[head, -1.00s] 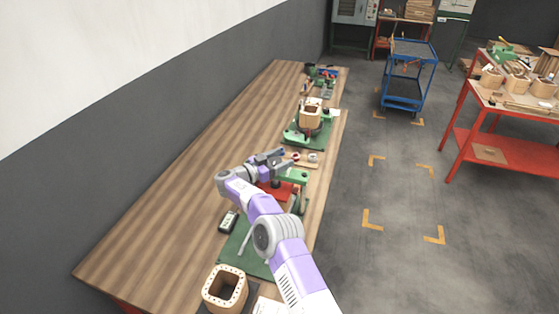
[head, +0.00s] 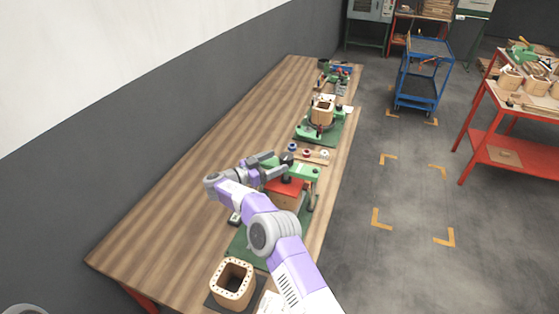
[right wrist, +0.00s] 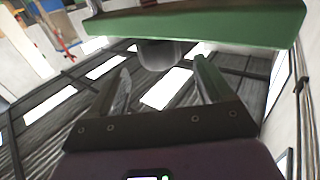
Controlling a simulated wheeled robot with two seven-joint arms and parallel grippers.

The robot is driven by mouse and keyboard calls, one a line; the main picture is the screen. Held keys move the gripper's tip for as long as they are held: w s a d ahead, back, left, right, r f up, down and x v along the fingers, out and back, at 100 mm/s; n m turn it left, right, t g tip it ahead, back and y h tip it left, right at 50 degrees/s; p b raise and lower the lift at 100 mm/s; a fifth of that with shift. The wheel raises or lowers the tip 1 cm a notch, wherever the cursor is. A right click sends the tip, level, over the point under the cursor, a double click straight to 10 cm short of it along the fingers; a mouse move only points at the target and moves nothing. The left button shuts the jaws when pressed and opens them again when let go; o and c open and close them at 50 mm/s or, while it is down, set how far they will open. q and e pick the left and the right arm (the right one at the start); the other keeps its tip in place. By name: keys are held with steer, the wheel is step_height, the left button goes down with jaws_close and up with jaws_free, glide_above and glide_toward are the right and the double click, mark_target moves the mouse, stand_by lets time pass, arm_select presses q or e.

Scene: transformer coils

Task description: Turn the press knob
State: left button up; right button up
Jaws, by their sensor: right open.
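The press (head: 306,173), with a green top arm and a red body, stands on a green mat at the right edge of the long wooden bench. A dark knob (head: 287,158) shows at the press's top, close to my right gripper's fingertips. My right gripper (head: 280,168) is open, with its fingers pointing at the press top from the left. In the right wrist view, a green beam (right wrist: 205,24) crosses the top and a dark round part (right wrist: 159,53) sits against it, just beyond and between the open fingertips. I cannot tell contact. My left gripper is out of view.
A wooden coil frame (head: 232,283) stands at the near end of the bench (head: 170,225). Beyond the press are small spools (head: 307,153) and another green fixture holding a coil (head: 322,110). The bench's left side is clear. A blue cart (head: 422,75) stands on the floor.

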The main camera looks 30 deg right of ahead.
mark_target(290, 153)
steer(key=w+a+r+n+t+b, duration=0.2)
steer(key=a+r+n+t+b, duration=0.15)
steer(key=t, duration=0.35)
steer(key=s+d+f+n+y+b, duration=0.1)
steer(key=s+d+b, duration=0.1)
steer(key=s+d+f+y+b, duration=0.1)
steer(key=s+d+f+b, duration=0.1)
steer(key=shift+d+f+n+t, duration=0.1)
steer(key=shift+f+n+t, duration=0.2)
steer(key=shift+n+t, duration=0.1)
steer(key=shift+d+f, duration=0.15)
steer(key=shift+w+d, duration=0.1)
steer(key=shift+d, duration=0.15)
steer(key=b+x, duration=0.1)
steer(key=x, duration=0.6)
